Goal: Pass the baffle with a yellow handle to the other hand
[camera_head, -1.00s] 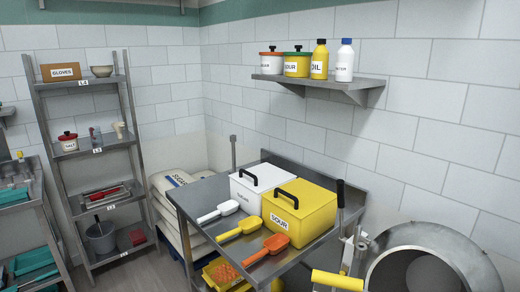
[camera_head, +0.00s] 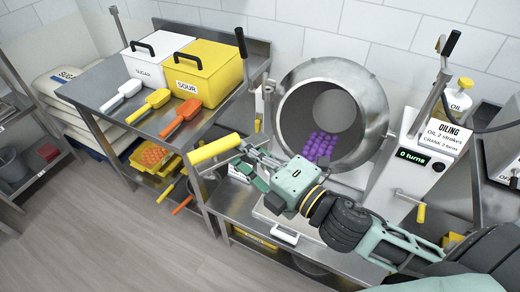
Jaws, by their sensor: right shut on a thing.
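The baffle's thick yellow handle (camera_head: 213,150) shows left of the steel drum, in front of the table. My right gripper (camera_head: 250,165) reaches in from the lower right and is shut on the baffle, just right of the yellow handle. The rest of the baffle is small and partly hidden by the fingers, so I cannot make out its shape. My left gripper is not in view.
The open drum (camera_head: 375,100) holds purple gummies (camera_head: 319,147) behind my right arm. An oiling station (camera_head: 432,140) stands at the right. The steel table (camera_head: 95,80) carries white and yellow bins and several scoops. Open floor lies at the lower left.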

